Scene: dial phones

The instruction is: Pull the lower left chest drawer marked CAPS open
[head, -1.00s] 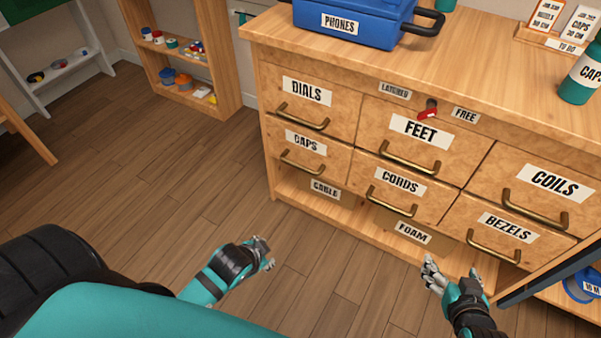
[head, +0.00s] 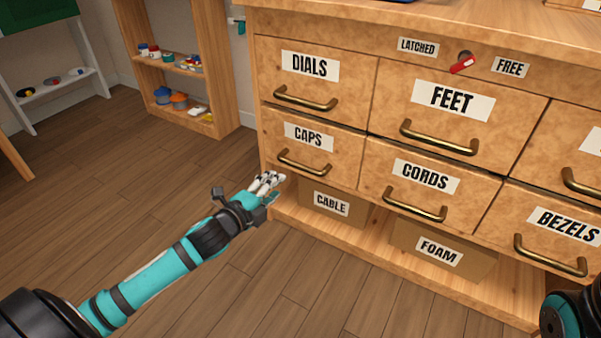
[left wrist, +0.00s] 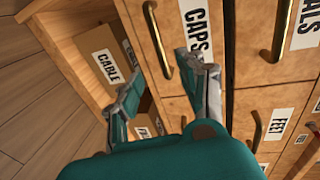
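The CAPS drawer (head: 330,158) is shut flush in the lower left of the chest, with a brass bar handle (head: 304,163). My left gripper (head: 268,181) is in front of the chest, just left of and below that handle. In the left wrist view its two fingers (left wrist: 163,80) are spread apart with nothing between the tips. There the CAPS handle (left wrist: 157,40) lies ahead of the gap between the fingers, and I see no contact. The CAPS label (left wrist: 196,28) is partly covered by one finger. My right gripper is out of view; only part of my right arm shows at the lower right corner.
A red lever (head: 462,64) sits between the LATCHED (head: 418,46) and FREE (head: 510,67) labels. The CABLE box (head: 331,204) and FOAM box (head: 438,252) stand on the open shelf below. Neighbouring drawers DIALS and CORDS (head: 425,177) are shut. The floor at left is clear.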

